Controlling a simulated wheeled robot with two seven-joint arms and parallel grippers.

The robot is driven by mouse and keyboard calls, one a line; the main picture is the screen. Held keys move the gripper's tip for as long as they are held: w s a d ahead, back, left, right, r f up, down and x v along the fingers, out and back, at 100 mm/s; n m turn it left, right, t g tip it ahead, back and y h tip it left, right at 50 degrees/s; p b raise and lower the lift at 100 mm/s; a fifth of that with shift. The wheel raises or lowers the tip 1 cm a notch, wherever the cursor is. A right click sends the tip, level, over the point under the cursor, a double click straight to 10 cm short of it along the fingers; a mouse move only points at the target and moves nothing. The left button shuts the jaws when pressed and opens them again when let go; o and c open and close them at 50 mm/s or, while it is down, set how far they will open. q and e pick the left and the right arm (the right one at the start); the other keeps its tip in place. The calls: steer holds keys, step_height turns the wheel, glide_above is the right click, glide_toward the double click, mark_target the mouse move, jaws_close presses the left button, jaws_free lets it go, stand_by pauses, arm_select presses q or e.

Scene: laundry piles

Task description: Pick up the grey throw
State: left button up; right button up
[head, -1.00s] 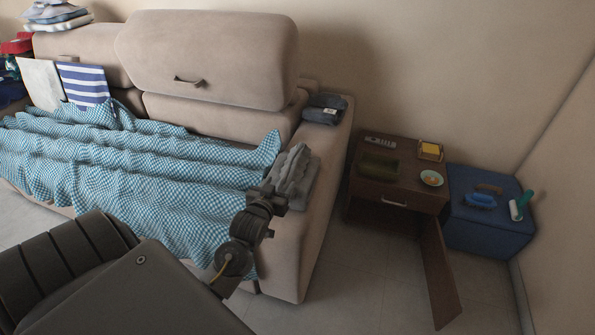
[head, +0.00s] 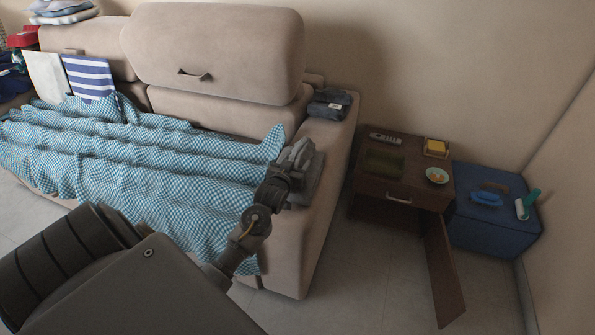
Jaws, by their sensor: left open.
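The grey throw (head: 311,172) is a folded, rumpled grey cloth on the front part of the sofa's right armrest. My left gripper (head: 293,164) is at the left side of the throw and overlaps it in the head view. The gripper is open. It hides part of the throw, and I cannot tell whether the fingers touch the cloth. My right gripper is not in view.
A teal checked blanket (head: 130,165) covers the sofa (head: 215,50) seat. Dark folded clothes (head: 330,104) lie farther back on the armrest. A nightstand (head: 401,185) with its door open and a blue box (head: 490,225) stand to the right.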

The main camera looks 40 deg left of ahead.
arm_select(q)
steer(key=shift+w+a, duration=0.1)
steer(key=shift+w, duration=0.05)
jaws_close()
stand_by(0.4)
steer(key=shift+r, duration=0.15)
